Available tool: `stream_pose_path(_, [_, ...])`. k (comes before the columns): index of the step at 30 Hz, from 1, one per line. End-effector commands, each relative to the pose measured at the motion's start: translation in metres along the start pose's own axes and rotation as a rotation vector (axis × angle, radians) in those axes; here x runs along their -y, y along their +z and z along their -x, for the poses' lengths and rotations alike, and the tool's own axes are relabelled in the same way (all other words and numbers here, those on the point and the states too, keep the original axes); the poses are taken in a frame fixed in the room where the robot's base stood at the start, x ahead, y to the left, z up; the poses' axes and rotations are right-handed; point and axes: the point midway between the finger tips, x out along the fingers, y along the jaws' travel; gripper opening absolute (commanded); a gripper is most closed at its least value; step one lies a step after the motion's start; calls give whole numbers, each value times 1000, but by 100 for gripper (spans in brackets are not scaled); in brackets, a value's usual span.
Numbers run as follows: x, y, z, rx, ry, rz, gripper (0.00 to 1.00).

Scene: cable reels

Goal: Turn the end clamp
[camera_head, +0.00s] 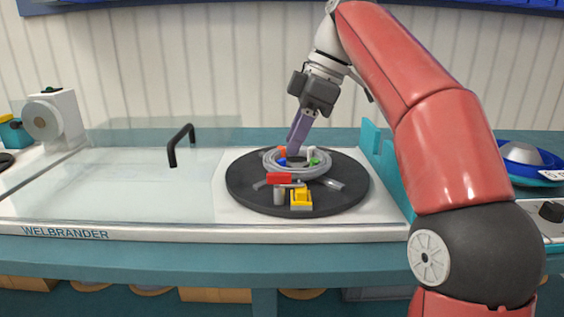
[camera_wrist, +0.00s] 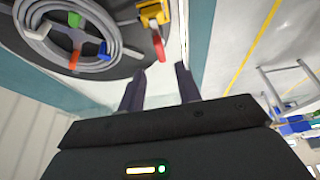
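A coil of grey cable (camera_head: 320,170) lies on a round black turntable (camera_head: 245,193), around coloured pegs; the coil also shows in the wrist view (camera_wrist: 104,49). At the turntable's front are a red lever-like piece (camera_head: 280,178) and a yellow block (camera_head: 301,197). They also show in the wrist view, the red piece (camera_wrist: 158,46) and the yellow block (camera_wrist: 153,14). I cannot tell for sure which is the end clamp. My gripper (camera_head: 293,152) is above the rear of the coil in the head view. In the wrist view its two fingers (camera_wrist: 161,80) are apart with nothing between them.
A clear cover (camera_head: 110,180) with a black handle (camera_head: 180,146) lies left of the turntable. A teal upright part (camera_head: 382,165) stands close on the right. A blue bowl (camera_head: 530,160) is further right. A white machine (camera_head: 55,118) stands at the far left.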

Motion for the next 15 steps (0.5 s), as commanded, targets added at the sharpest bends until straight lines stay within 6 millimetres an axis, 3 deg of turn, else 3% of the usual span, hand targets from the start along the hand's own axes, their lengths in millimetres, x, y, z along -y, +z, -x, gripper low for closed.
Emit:
stream_pose_path(9, [1,1,-49,2,-1,-2,34])
stream_pose_path(15, [0,1,-65,1,-1,-1,34])
